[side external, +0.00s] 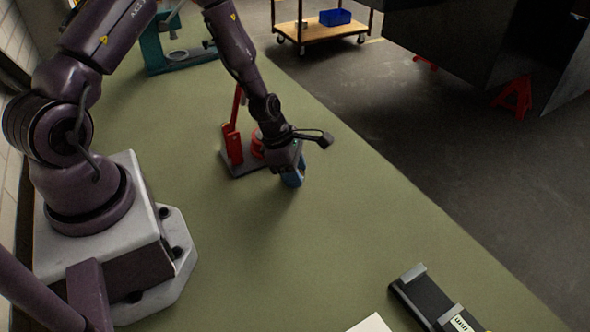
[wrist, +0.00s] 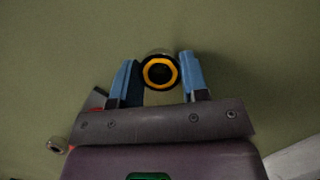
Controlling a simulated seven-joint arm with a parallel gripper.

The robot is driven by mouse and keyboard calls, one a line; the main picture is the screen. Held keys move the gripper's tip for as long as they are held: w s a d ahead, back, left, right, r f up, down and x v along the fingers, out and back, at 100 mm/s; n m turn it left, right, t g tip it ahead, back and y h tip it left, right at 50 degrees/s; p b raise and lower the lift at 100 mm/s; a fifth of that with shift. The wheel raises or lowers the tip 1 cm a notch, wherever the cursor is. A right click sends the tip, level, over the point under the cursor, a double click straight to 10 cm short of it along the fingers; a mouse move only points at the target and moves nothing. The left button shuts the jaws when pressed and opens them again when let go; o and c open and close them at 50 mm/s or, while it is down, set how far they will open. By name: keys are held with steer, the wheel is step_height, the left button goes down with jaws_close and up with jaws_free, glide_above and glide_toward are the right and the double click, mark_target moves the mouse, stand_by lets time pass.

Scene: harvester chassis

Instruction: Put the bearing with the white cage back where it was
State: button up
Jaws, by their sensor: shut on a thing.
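My gripper (side external: 292,178) is low over the green bench, beside the red hand press. In the wrist view its two blue fingers (wrist: 160,75) are shut on a small round bearing (wrist: 145,73). The bearing shows a bright metal outer edge, an orange-yellow ring and a dark centre. No white cage can be made out on it. In the side view the bearing is hidden by the fingers. Whether it touches the bench cannot be told.
A red hand press (side external: 233,146) on a dark base stands just left of my gripper. A teal tool (side external: 150,52) stands farther back. A black holder (side external: 424,299) with grey end pieces and a white sheet (side external: 370,324) lie at the front right. The middle of the bench is clear.

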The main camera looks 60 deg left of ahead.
steer(key=shift+f, duration=0.65)
steer(key=o, duration=0.9)
steer(key=shift+o, duration=1)
steer(key=v, duration=1.3)
steer(key=shift+w, duration=0.15)
steer(key=s+d+r+m+y, duration=0.1)
steer(key=s+d+r+m, duration=0.1)
steer(key=s+r+m, duration=0.2)
steer(key=s+d+r+m+t+y, duration=0.1)
steer(key=s+r+m, duration=0.4)
steer(key=r+m, duration=0.6)
steer(key=s+d+r+m+t, duration=0.1)
steer(key=s+d+r+m, duration=0.2)
steer(key=s+r+m, duration=0.2)
step_height(320, 180, up, 3)
steer(key=m, duration=0.7)
steer(key=shift+s+y, duration=0.2)
steer(key=shift+y, duration=0.2)
